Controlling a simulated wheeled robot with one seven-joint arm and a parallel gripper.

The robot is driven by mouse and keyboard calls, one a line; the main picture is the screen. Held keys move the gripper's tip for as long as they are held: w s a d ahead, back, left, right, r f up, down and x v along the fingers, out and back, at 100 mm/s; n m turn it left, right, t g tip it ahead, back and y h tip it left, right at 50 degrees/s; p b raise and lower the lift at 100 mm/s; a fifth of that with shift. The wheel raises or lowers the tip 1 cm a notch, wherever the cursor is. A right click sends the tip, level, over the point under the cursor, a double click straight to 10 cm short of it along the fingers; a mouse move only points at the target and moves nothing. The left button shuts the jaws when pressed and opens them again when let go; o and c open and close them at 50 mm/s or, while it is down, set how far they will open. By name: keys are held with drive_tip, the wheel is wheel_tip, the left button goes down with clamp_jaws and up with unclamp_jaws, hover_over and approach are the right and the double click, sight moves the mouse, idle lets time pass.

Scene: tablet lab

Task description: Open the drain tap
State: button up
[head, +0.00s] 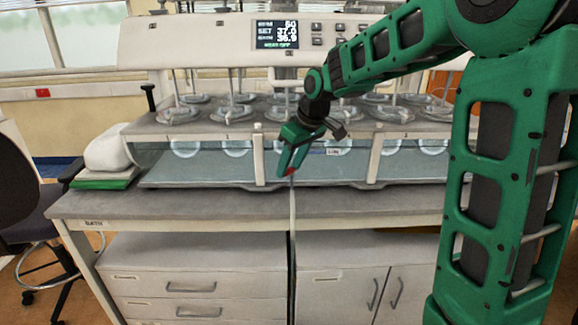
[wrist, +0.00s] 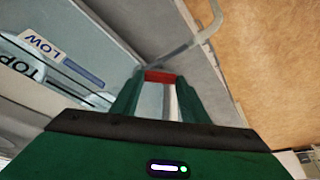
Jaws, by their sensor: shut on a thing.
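The drain tap shows as a small red lever (wrist: 160,77) between my fingertips in the wrist view. A little red also shows at the fingertips in the head view (head: 291,171), at the lower front of the water bath. My gripper (head: 287,169) points down there, and in the wrist view (wrist: 160,88) its two green fingers are shut on the red lever. A pale drain hose (head: 292,225) hangs down over the bench front; it also shows in the wrist view (wrist: 200,38). The tap's body is mostly hidden, and I cannot tell the lever's angle well.
The water bath (head: 213,167) has several vessels along its top and a display (head: 277,34) above. It stands on a grey bench (head: 150,203) over drawers and cupboards. A white bundle on a green base (head: 105,180) lies at left, beside a dark chair (head: 20,200).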

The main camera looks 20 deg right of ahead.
drive_tip(key=shift+d+n, duration=0.15)
drive_tip(key=shift+n, duration=0.45)
drive_tip(key=shift+s, duration=0.1)
drive_tip(key=o, duration=1.1)
drive_tip(key=shift+c, duration=0.2)
drive_tip(key=shift+r, duration=0.1)
drive_tip(key=shift+r, duration=0.25)
drive_tip(key=s+d+r, duration=0.3)
drive_tip(key=s+d, duration=0.4)
drive_tip(key=s, duration=0.4)
drive_tip(key=shift+s+d+r, duration=0.2)
drive_tip(key=shift+d+r, duration=0.15)
drive_tip(key=shift+r, duration=0.05)
